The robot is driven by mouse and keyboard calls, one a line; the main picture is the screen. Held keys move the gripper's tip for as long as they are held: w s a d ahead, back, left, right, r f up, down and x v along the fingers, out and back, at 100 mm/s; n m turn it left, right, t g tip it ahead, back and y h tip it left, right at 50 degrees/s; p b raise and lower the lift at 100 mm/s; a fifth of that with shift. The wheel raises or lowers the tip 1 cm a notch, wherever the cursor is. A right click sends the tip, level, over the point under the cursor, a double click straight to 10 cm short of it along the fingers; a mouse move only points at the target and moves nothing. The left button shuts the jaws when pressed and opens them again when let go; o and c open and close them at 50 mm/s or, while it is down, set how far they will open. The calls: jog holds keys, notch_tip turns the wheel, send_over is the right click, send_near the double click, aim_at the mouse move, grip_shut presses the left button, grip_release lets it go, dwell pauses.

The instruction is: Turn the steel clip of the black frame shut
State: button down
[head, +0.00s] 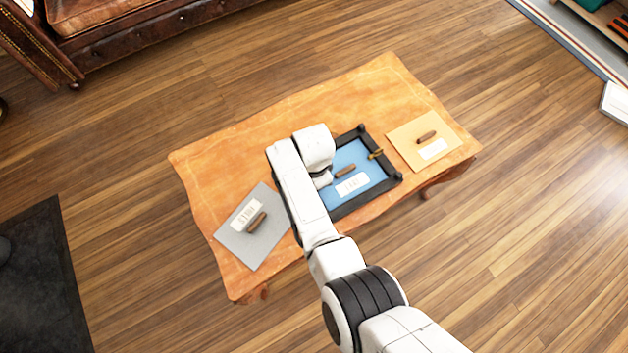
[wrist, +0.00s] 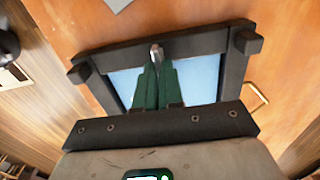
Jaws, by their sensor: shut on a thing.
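The black frame (head: 362,204) lies on the table around a blue panel (head: 367,163) with a brown handle and a white label. My arm covers its left side in the head view. In the wrist view one bar of the frame (wrist: 205,45) runs across the top. The steel clip (wrist: 156,48) is a small grey piece at that bar. My gripper (wrist: 158,64) has green fingers, closed together on the clip. The clip's lower part is hidden between the fingers. In the head view the fingertips and the clip are hidden by my arm.
A brass clip (head: 375,154) sits on the frame's right bar. A grey panel (head: 241,246) lies left on the orange table (head: 223,153), a tan panel (head: 408,139) right; each has a brown handle and label. The table's back left is bare.

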jog(key=c, duration=1.3)
grip_release()
jog(key=shift+o, duration=0.2)
notch_tip(320, 180, up, 11)
jog(key=p, duration=0.3)
jog(key=shift+f, duration=0.15)
